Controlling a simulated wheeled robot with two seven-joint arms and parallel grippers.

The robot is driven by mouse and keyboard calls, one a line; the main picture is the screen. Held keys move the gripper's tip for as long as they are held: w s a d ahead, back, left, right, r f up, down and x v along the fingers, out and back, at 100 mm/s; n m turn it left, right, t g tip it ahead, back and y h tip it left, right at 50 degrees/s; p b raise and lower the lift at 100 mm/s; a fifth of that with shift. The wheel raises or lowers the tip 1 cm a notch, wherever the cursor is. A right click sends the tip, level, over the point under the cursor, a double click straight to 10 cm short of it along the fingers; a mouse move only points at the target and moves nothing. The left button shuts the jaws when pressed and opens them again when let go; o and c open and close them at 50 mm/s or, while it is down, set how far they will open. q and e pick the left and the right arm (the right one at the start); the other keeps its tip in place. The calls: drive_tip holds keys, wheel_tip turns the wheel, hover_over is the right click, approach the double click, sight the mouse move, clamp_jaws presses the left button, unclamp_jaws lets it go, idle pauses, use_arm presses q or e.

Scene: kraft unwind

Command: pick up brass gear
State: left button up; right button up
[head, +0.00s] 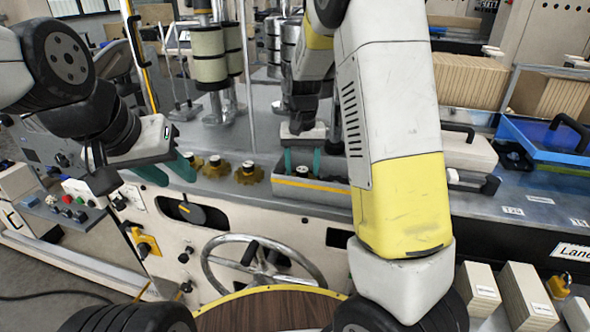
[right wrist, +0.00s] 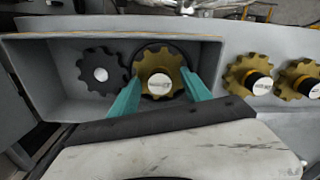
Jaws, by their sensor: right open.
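A brass gear (right wrist: 160,62) with a white-labelled hub lies in a grey bin (right wrist: 40,60), over a dark round part. A black gear (right wrist: 100,75) is beside it in the bin. My right gripper (right wrist: 160,78) is open, its teal fingers on either side of the brass gear; I cannot tell whether they touch it. In the head view my right gripper (head: 302,165) reaches down into the bin (head: 315,193). More brass gears (head: 249,174) stand on the deck left of the bin. My left gripper (head: 167,172) is open and empty, left of those gears.
A handwheel (head: 262,262) and a control panel (head: 68,212) are on the machine's front. A blue lidded case (head: 548,138) and a white block with a black handle (head: 468,148) stand right of the bin. Rollers (head: 208,55) stand behind the gears.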

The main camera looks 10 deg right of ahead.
drive_tip(key=shift+f, duration=0.15)
clamp_jaws()
idle(0.4)
